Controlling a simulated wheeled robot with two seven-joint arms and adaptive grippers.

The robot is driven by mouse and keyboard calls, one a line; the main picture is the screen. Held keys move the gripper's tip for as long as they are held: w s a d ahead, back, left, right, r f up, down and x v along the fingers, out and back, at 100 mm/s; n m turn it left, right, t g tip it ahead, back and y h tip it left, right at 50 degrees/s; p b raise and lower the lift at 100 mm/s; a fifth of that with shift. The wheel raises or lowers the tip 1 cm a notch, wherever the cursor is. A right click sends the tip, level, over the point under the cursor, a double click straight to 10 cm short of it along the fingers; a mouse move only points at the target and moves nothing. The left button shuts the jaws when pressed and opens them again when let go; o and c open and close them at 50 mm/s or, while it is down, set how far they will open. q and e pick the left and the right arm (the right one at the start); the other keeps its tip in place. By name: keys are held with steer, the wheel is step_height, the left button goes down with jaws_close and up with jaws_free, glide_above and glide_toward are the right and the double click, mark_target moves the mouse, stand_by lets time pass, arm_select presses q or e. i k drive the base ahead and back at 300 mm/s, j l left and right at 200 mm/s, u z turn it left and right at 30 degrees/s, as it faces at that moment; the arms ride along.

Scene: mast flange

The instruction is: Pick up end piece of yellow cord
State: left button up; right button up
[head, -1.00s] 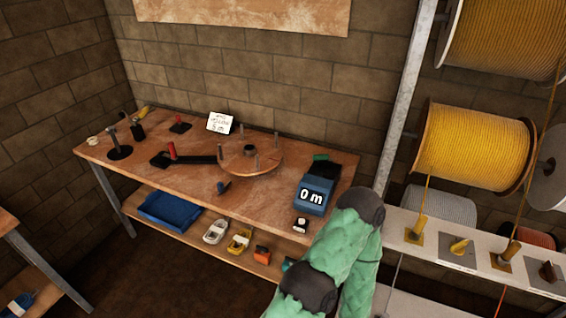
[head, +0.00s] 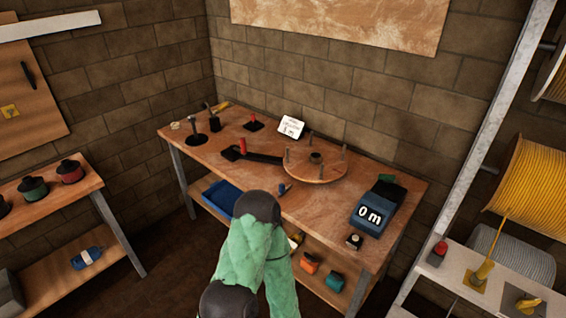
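A spool of yellow cord (head: 530,180) is on the rack at the right edge. A thin strand of the cord (head: 497,237) hangs from it to a yellow guide piece (head: 483,275) on the pale shelf below. I cannot make out the cord's end piece at this size. A green-sleeved arm of mine with dark joints rises from the bottom centre, in front of the workbench and well left of the spool. Neither gripper is in view.
The wooden workbench (head: 330,210) holds a round winding disc (head: 316,170), a blue meter reading "0 m" (head: 372,210) and small tools. A blue tray (head: 221,197) is on its lower shelf. A left bench (head: 50,203) carries small coloured spools. Dark floor lies between the benches.

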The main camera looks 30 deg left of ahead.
mark_target(478, 278)
steer(key=u, duration=0.85)
steer(key=z, duration=1.5)
